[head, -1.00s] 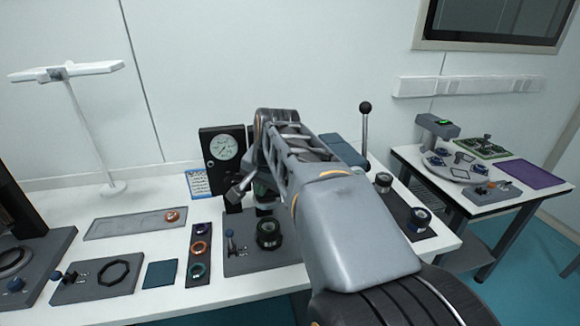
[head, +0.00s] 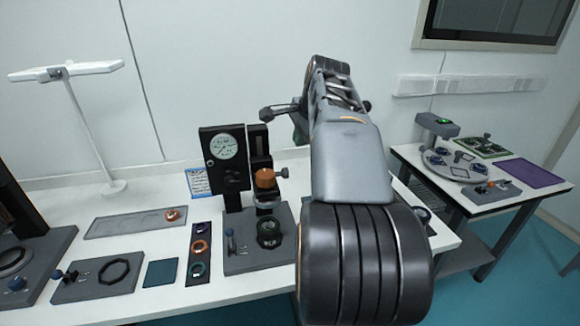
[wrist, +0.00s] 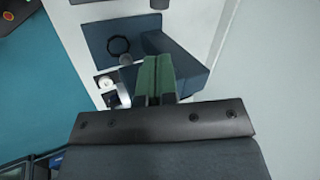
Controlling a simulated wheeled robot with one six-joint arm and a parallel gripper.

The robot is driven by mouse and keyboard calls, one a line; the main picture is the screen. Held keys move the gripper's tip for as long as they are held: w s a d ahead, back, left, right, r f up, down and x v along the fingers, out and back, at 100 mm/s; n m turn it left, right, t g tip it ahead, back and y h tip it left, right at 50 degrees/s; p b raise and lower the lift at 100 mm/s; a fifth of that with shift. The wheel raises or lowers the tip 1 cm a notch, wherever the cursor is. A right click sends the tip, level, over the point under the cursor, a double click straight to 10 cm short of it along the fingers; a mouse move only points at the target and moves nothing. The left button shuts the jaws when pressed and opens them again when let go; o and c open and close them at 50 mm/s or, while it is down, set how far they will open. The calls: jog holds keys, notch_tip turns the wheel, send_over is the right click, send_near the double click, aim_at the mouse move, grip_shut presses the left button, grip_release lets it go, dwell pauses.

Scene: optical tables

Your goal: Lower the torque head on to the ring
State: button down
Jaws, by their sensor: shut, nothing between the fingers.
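The torque head (head: 265,179), with an orange cap, is on a dark upright column (head: 259,145) and has a small grey knob (head: 283,172) at its side. Below it, the dark ring piece (head: 269,233) stands on the grey base plate (head: 243,262). A narrow gap shows between the head's lower part and the ring piece. My gripper, partly hidden behind my arm in the head view, is up and right of the torque head, away from it. In the wrist view its green fingers (wrist: 157,78) are together and empty. Neither torque head nor ring is identifiable in the wrist view.
A dial gauge (head: 227,147) stands left of the column. A lever with a blue knob (head: 230,236) is on the base plate. A dark strip with several coloured rings (head: 200,247) lies to the left. My arm hides the table's right part.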

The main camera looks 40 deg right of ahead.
aim_at(272, 177)
jog(key=x, duration=1.3)
jog(key=shift+f, duration=0.1)
notch_tip(272, 177, down, 10)
jog(key=b, duration=0.6)
jog(key=shift+f, duration=0.25)
jog(key=shift+s+a+f, duration=0.1)
jog(key=p+v, duration=0.2)
jog(key=v, duration=1.2)
jog(key=shift+r+p, duration=0.3)
jog(key=shift+r, duration=0.05)
